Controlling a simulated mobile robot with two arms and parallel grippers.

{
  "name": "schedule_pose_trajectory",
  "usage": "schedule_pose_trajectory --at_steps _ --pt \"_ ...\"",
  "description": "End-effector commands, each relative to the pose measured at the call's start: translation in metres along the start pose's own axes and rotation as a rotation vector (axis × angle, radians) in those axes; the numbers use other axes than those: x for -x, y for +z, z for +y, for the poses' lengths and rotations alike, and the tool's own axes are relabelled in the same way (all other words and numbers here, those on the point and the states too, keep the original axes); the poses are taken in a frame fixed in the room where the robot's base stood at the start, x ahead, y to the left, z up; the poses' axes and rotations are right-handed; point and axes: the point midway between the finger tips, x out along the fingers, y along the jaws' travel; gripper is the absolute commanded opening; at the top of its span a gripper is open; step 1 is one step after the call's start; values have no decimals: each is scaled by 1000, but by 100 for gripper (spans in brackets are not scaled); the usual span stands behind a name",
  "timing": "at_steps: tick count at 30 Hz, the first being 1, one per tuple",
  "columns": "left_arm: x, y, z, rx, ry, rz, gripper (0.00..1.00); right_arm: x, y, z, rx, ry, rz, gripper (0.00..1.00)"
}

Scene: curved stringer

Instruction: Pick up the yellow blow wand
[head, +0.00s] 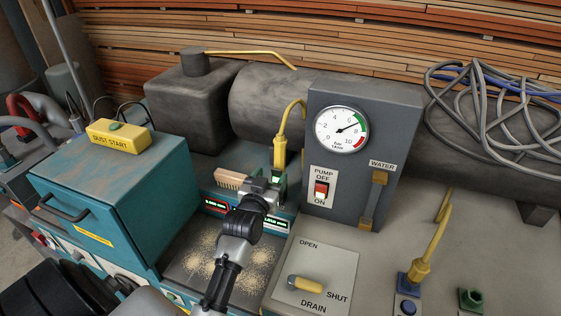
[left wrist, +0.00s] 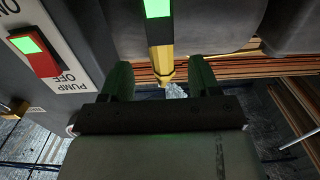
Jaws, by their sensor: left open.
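A yellow blow wand (head: 281,150) with a hooked neck stands upright beside the grey gauge panel. Its lower end is at a small holder with a green light (head: 276,180). My left gripper (head: 264,186) is open just in front of and below the wand. In the left wrist view the wand (left wrist: 159,58) shows between the two open fingers (left wrist: 162,80), with no clear contact; its depth relative to the fingertips is hard to tell. A second yellow wand (head: 432,240) stands in a blue holder at the right. My right gripper is not in view.
The grey panel (head: 350,180) with gauge and pump switch stands close on the right of the wand. A wooden brush (head: 231,179) lies left of my gripper. A teal box (head: 110,200) is further left. A dark tank (head: 260,100) is behind.

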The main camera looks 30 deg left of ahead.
Motion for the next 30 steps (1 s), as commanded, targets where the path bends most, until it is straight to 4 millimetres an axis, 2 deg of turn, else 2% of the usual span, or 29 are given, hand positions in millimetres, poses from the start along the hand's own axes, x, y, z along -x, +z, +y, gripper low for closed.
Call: schedule_pose_trajectory --at_steps 1,3,5,8,12,15,20,27,30 --pt "-8 -2 0 0 0 1 62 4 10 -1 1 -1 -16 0" --pt "-14 -2 0 0 0 1 62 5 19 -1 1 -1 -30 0" --pt "-17 -1 0 0 1 -1 62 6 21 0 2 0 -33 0" --pt "-25 -4 0 0 1 -1 62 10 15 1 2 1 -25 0" --pt "-44 -10 -2 -2 1 -1 62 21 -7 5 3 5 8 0" --pt "-58 -8 -2 0 1 -1 62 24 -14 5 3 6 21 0" --pt "-69 -6 -2 0 1 -2 62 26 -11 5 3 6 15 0" --pt "-69 -6 -2 -1 1 -1 62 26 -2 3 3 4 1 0" --pt "-69 -6 -2 -1 1 -1 46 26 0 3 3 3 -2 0"
